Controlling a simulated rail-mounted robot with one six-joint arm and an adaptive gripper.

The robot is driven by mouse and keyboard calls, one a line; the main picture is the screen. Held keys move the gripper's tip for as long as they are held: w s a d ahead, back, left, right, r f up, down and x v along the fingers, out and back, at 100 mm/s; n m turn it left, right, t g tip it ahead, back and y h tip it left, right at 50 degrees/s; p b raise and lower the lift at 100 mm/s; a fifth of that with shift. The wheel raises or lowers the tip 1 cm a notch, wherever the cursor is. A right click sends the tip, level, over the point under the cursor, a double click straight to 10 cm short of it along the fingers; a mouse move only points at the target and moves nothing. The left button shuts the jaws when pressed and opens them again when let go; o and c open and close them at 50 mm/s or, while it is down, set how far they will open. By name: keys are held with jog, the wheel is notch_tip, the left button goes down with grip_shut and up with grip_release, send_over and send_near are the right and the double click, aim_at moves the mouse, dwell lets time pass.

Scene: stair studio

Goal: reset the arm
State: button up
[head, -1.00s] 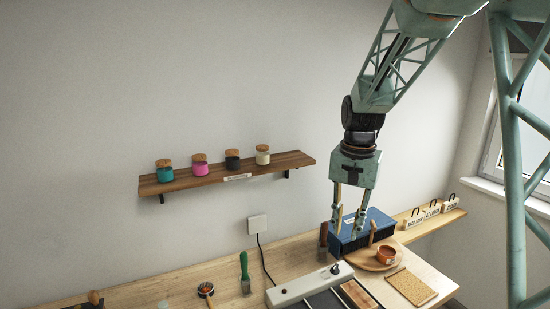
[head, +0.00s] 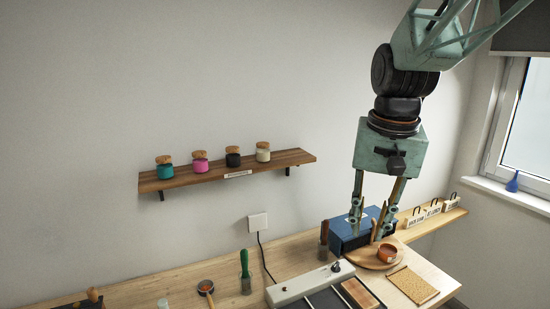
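My gripper (head: 377,238) hangs from the arm at the right of the head view, pointing down, with its two fingers apart. Nothing shows between the fingertips. They appear in front of the blue box (head: 345,240) and over the back part of the round wooden board (head: 362,258). Whether the tips touch anything is not clear.
A wall shelf (head: 215,178) holds several corked jars. On the bench are a green-handled brush (head: 245,274), a white power strip (head: 309,286) and a cork-coloured mat (head: 411,285). Labelled blocks (head: 432,209) stand on a ledge at the right. Air left of the arm is free.

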jog(key=s+r+n+t+b, duration=0.1)
jog(key=s+n+t+b, duration=0.1)
jog(key=s, duration=2.6)
jog(key=shift+s+r+n, duration=0.15)
jog(key=shift+r+n, duration=0.1)
jog(key=shift+n, duration=0.65)
